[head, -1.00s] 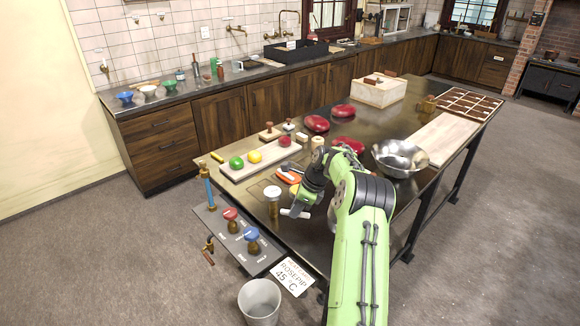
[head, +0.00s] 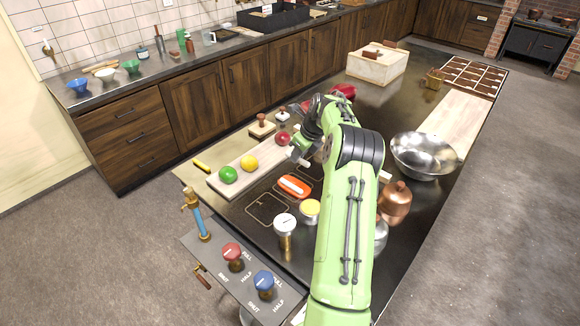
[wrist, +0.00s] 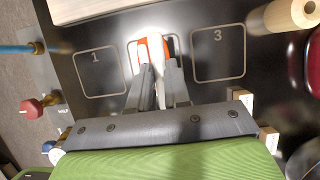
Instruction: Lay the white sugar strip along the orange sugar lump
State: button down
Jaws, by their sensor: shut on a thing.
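The orange sugar lump (head: 303,193) lies on the dark table, in the middle of the three outlined squares. A white band shows along its top in the head view. In the wrist view, the fingers of my gripper (wrist: 160,72) are shut on the white sugar strip (wrist: 161,97) and point at the orange lump (wrist: 142,52). Orange shows on both sides of the white. The fingers hide part of the lump, and I cannot tell whether the held strip touches it. In the head view, my arm partly hides the gripper.
A pale board (head: 228,187) with a green ball (head: 228,175), a yellow ball (head: 249,163) and a red ball (head: 283,139) lies behind the lump. A white-topped knob (head: 285,222) and a yellow-topped jar (head: 310,209) stand in front. A copper pot (head: 397,200) and steel bowl (head: 424,155) are right of my arm.

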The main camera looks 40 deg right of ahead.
aim_at(306, 163)
jog(key=f, duration=0.9)
jog(key=shift+s+a+b, duration=0.1)
jog(key=shift+s+b, duration=0.1)
jog(key=shift+b, duration=0.1)
jog(key=shift+s, duration=0.1)
jog(key=c, duration=1.4)
grip_release()
jog(key=shift+f, duration=0.15)
jog(key=shift+o, duration=0.2)
jog(key=v, duration=1.2)
jog(key=shift+p, duration=0.4)
jog(key=s+a+r+n, duration=0.1)
jog(key=a+r+n, duration=0.45)
jog(key=a, duration=0.25)
jog(key=s+a+r+n+h, duration=0.1)
jog(key=a+r+n, duration=0.4)
jog(key=a, duration=0.4)
jog(key=s+a+r+n, duration=0.1)
jog(key=a+r+n, duration=0.2)
jog(key=a+n, duration=0.4)
jog(key=s+a+n+t, duration=0.1)
jog(key=s+a+n, duration=1.3)
jog(key=s+n, duration=0.3)
jog(key=shift+s+a+f+y, duration=0.25)
jog(key=shift+s+f+y, duration=0.05)
jog(key=shift+s, duration=0.85)
